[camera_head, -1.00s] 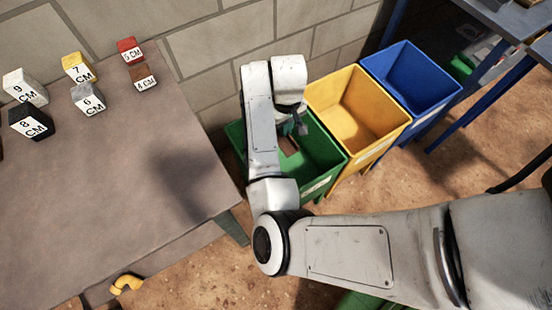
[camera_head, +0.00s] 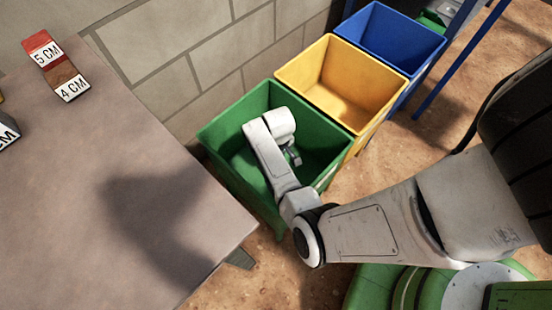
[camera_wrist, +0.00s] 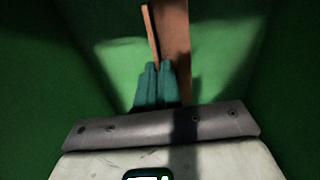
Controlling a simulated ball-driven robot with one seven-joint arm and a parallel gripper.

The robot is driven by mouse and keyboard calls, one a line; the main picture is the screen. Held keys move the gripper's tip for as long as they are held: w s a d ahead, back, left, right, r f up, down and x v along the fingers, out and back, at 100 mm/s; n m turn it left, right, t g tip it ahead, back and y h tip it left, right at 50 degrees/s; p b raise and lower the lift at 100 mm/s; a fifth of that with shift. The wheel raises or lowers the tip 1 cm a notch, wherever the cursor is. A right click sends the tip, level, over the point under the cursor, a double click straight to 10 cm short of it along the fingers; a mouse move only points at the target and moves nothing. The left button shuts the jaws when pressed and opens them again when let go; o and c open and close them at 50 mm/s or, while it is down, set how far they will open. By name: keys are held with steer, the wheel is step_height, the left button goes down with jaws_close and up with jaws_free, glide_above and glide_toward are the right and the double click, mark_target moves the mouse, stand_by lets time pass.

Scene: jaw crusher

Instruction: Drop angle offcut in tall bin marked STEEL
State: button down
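The angle offcut (camera_wrist: 174,45) is a rust-brown L-shaped strip at the top middle of the wrist view. Its thin flange runs in between the two teal fingers of my gripper (camera_wrist: 157,70), which are close together on it. In the head view my gripper (camera_head: 293,157) is down inside the green bin (camera_head: 222,128), and the offcut is hidden there. Green walls surround the gripper in the wrist view. The green bin's front label is mostly hidden by my arm and unreadable, so I cannot tell which bin is marked STEEL.
A yellow bin (camera_head: 300,75) and a blue bin (camera_head: 365,25) stand beyond the green one along the block wall (camera_head: 190,45). A grey table (camera_head: 90,190) at left carries numbered cubes, including 5 CM (camera_head: 42,48) and 4 CM (camera_head: 66,82). Blue legs (camera_head: 455,85) stand at right.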

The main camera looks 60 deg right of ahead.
steer(key=shift+f+b, duration=1.35)
steer(key=shift+f, duration=1.35)
steer(key=shift+f, duration=0.1)
steer(key=shift+f, duration=0.1)
steer(key=c, duration=1.3)
jaws_free()
